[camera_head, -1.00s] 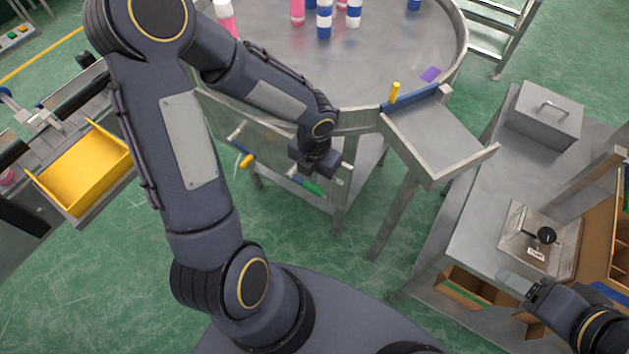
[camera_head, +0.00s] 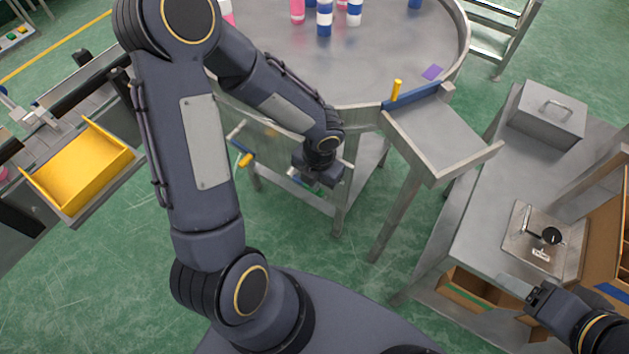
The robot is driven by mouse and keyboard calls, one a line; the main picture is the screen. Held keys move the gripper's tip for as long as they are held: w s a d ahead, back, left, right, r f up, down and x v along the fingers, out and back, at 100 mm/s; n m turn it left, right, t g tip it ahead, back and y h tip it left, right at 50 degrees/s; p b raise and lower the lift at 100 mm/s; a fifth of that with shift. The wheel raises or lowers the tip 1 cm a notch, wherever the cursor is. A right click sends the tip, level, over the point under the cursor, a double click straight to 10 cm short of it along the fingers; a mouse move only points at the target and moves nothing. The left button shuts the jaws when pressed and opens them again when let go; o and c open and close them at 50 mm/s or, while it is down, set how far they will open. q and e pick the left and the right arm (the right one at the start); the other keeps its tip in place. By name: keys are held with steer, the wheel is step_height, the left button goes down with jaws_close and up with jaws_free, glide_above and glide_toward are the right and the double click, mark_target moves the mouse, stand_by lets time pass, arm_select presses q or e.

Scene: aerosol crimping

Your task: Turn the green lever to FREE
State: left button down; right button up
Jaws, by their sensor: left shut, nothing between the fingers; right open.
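The green lever (camera_head: 308,184) is on the side panel below the round table. Only a small green part shows, as my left gripper covers most of it. My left gripper (camera_head: 325,177) is shut with nothing between its fingers. It is right at the lever in the picture; I cannot tell whether they touch. No FREE marking is readable, and the lever's exact angle is hidden. My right gripper (camera_head: 517,289) is open and empty at the lower right, over the edge of the grey bench.
A yellow-handled lever (camera_head: 244,159) is on the same panel, left of the green one. The round metal table (camera_head: 390,60) above carries several bottles. A sloped tray (camera_head: 435,135) juts out right of it. A grey bench (camera_head: 480,215) stands at the right.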

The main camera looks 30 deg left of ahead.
mark_target(319, 191)
arm_select(q)
steer(key=f+y+b, duration=0.1)
steer(key=b, duration=0.1)
steer(key=d+f+y+b, duration=0.1)
steer(key=f+y+b, duration=0.1)
steer(key=shift+f+y+b, duration=0.3)
steer(key=shift+y+b, duration=0.15)
steer(key=shift+y, duration=0.05)
steer(key=shift+a+f+y+b, duration=0.1)
steer(key=shift+f+y+b, duration=0.55)
steer(key=shift+y, duration=0.35)
steer(key=shift+s+f+t+y, duration=0.2)
steer(key=shift+f+t+y, duration=0.1)
steer(key=shift+y, duration=0.1)
steer(key=a+f+y+b, duration=0.4)
steer(key=f+y+b, duration=0.1)
steer(key=y, duration=0.4)
steer(key=shift+w+a+f+t, duration=0.25)
steer(key=shift+w+a+t, duration=0.05)
steer(key=shift+w+a, duration=0.05)
